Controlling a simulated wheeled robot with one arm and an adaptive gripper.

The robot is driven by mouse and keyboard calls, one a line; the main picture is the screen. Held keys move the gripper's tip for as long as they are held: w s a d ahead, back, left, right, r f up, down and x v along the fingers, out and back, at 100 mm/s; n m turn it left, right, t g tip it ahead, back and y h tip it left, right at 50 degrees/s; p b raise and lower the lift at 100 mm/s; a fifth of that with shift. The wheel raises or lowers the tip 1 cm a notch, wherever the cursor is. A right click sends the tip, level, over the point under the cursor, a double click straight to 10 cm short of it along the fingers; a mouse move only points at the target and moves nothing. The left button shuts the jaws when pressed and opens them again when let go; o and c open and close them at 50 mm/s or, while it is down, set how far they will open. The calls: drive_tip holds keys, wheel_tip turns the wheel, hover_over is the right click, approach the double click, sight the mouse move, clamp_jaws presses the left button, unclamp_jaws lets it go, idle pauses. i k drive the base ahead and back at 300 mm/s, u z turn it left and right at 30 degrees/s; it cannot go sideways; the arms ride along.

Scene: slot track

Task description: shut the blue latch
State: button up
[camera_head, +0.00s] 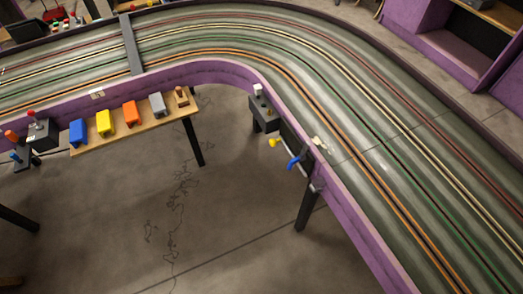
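A small blue latch or lever (294,161) sits on the inner side of the purple track wall, right of the picture's middle. It sticks out at a slant from a dark panel (293,135). A yellow knob (274,142) is just to its upper left. The latch is too small for me to tell whether it is open or shut. My gripper is not in view.
A black box (264,119) hangs on the wall above the yellow knob. A wooden shelf (135,133) at left holds blue, yellow, orange and grey blocks. A dark leg (306,209) stands below the latch. The floor (220,225) in front is mostly clear.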

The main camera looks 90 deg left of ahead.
sight(301, 158)
drive_tip(key=u, duration=2.6)
drive_tip(key=k, duration=0.55)
drive_tip(key=u, duration=1)
drive_tip(key=i, duration=0.45)
drive_tip(key=z, duration=0.1)
